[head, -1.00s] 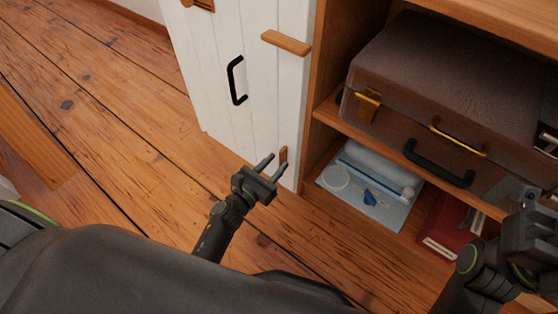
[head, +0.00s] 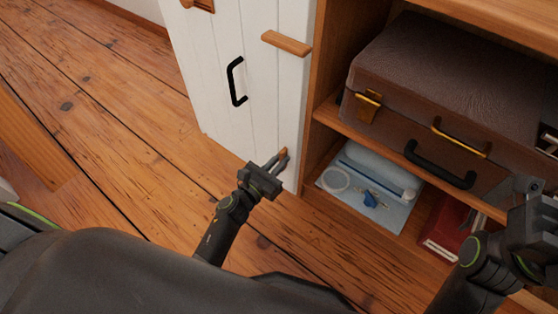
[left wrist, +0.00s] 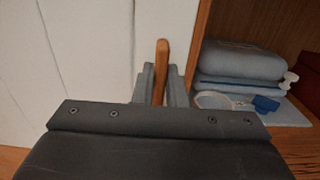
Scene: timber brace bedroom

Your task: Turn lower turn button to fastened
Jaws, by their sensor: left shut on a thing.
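The lower turn button (head: 283,153) is a small wooden piece near the bottom right edge of the white plank door (head: 215,45). It stands upright, and its top shows between the fingers in the left wrist view (left wrist: 162,58). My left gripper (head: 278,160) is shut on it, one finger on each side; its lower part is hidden. The upper turn button (head: 286,43) is a wooden bar lying roughly level across the door's right edge. My right gripper (head: 528,190) is at the right, in front of the shelves; its fingers do not show clearly.
A black handle (head: 236,81) stands out from the door. Right of the door, an open shelf holds a brown suitcase (head: 450,70). Below it lie folded blue cloth (head: 380,168), a blue tag (head: 371,200) and a red book (head: 446,228).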

